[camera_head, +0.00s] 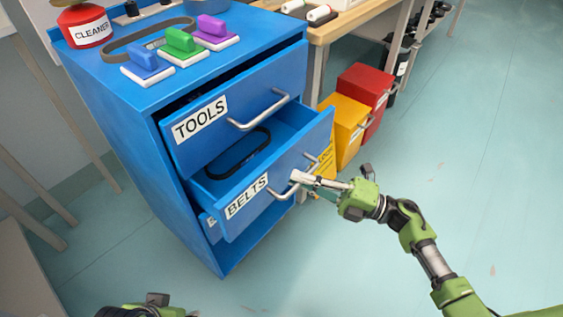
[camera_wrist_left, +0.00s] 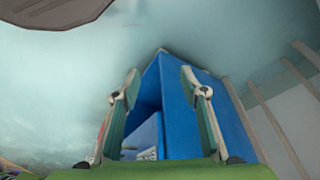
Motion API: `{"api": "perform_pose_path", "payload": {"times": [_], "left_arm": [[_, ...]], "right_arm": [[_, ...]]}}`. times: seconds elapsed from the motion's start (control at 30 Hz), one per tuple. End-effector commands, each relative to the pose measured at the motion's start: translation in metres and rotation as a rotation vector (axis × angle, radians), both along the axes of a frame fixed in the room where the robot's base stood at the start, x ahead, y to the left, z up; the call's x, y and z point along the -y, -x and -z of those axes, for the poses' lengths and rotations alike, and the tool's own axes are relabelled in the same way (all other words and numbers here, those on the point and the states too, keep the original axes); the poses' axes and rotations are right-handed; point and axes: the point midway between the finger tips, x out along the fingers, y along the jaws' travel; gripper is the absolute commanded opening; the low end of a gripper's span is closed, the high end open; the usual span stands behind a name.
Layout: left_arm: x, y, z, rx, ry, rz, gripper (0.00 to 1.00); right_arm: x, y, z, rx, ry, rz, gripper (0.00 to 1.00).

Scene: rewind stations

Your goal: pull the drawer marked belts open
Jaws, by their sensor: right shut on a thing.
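The blue drawer marked BELTS (camera_head: 247,197) stands partly pulled out of the blue cabinet (camera_head: 150,130), with a dark belt (camera_head: 243,153) lying inside it. Its silver handle (camera_head: 287,191) is on the front panel. My right gripper (camera_head: 303,178) is shut on this handle at its right part. The drawer marked TOOLS (camera_head: 200,119) above it is also slightly out. My left gripper is at the bottom edge of the head view, only partly seen. In the left wrist view the left gripper (camera_wrist_left: 157,90) has its fingers apart and empty, with the blue cabinet (camera_wrist_left: 232,112) beyond.
Coloured-handled brushes, a belt loop and a red CLEANER container (camera_head: 88,27) stand on the cabinet top. A yellow bin (camera_head: 345,125) and a red bin (camera_head: 366,90) stand right of the drawers. Floor at the right is clear.

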Motion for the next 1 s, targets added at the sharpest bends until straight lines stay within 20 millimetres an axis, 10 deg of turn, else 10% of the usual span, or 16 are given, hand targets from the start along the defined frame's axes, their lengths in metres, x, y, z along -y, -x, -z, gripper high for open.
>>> {"api": "perform_pose_path", "payload": {"times": [0.5, 1.0], "left_arm": [[0.001, -0.004, 0.002, -0.008, 0.0, 0.001, 0.4], [0.002, -0.009, 0.015, -0.011, 0.0, 0.002, 0.4]], "right_arm": [[0.092, 0.092, 0.001, -0.004, 0.003, 0.0, 0.0], [0.119, 0.119, 0.001, 0.0, 0.001, 0.0, 0.0]]}}
